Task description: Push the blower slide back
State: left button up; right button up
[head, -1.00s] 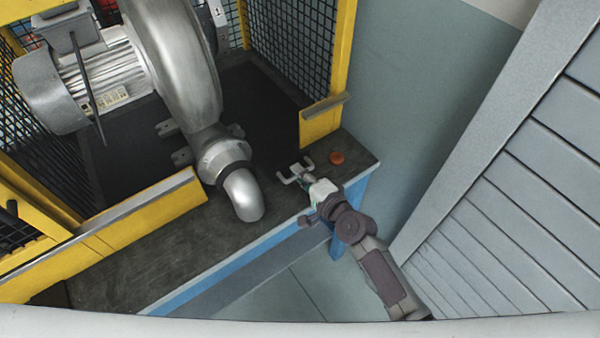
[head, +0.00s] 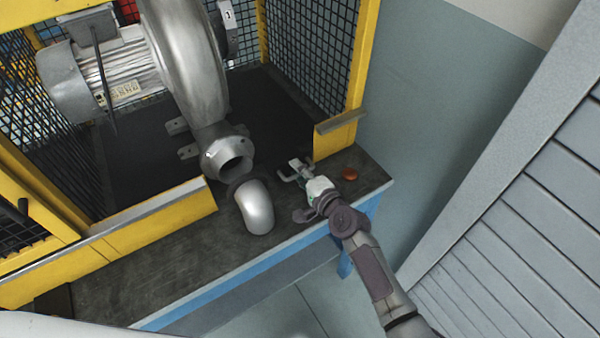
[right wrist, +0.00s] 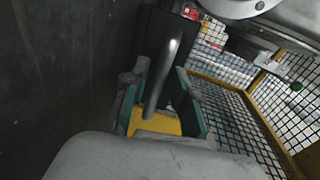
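The silver blower (head: 190,65) stands on the dark mat inside the yellow cage. Its outlet flange (head: 228,155) faces the front and its bore is open. A silver elbow pipe (head: 255,207) stands on the bench in front of the flange, with a gap between them. My right gripper (head: 297,171) is over the bench, right of the flange, with its fingers apart. In the right wrist view, a grey bar (right wrist: 166,72) shows between the fingers; I cannot tell whether they touch it. I cannot pick out the slide itself. My left gripper is not in view.
An orange-red button (head: 350,173) sits on the bench's right corner. A yellow rail (head: 130,225) closes the front left. A slatted grey panel (head: 520,230) stands to the right.

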jog(key=shift+s+d, duration=0.15)
jog(key=shift+s, duration=0.1)
jog(key=v, duration=1.1)
jog(key=shift+s+d+r, duration=0.1)
jog(key=shift+s+d, duration=0.05)
jog(key=shift+s, duration=0.05)
